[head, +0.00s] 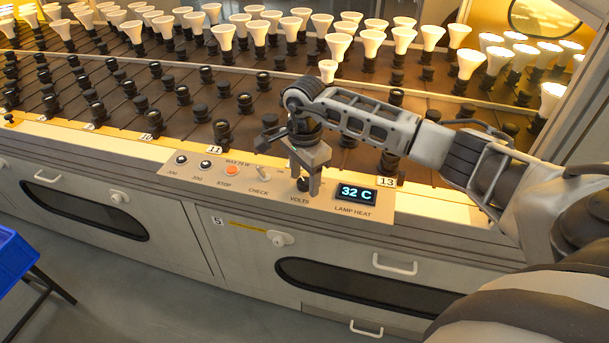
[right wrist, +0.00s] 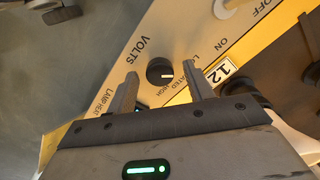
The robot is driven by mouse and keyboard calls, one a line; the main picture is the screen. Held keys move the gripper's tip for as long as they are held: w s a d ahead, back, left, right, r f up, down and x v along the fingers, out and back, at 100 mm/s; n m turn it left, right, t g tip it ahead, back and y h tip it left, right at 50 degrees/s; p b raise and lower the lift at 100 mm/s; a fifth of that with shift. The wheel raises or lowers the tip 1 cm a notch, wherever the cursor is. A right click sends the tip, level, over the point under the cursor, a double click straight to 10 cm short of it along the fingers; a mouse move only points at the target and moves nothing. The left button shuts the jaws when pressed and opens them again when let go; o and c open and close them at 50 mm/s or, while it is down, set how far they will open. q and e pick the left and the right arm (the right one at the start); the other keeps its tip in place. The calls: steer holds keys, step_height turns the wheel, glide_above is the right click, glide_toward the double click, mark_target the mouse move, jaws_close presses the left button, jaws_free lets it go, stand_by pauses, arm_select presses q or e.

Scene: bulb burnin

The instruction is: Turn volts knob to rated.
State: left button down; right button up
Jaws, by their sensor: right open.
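The volts knob (right wrist: 154,70) is a round black knob with a light pointer mark on the cream control panel, under the word VOLTS. In the right wrist view its mark points right, toward small labels beside it; HIGH and part of RATED can be read there. I cannot tell exactly which label it meets. My right gripper (right wrist: 162,76) is open, with one finger on each side of the knob and gaps showing. In the head view the right gripper (head: 308,182) points down over the knob, mostly hiding it. My left gripper is not in view.
The panel also has a lamp heat display (head: 356,195) reading 32 C, a check switch (head: 263,173), a red stop button (head: 232,170) and two small dark controls to the left. Rows of sockets and white bulbs (head: 338,45) stand behind. A blue bin (head: 12,258) is at the left.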

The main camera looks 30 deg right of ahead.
steer(key=c, duration=1)
steer(key=m, duration=0.3)
steer(key=shift+m, duration=0.4)
steer(key=m, duration=0.3)
steer(key=shift+p, duration=0.3)
steer(key=shift+m, duration=0.4)
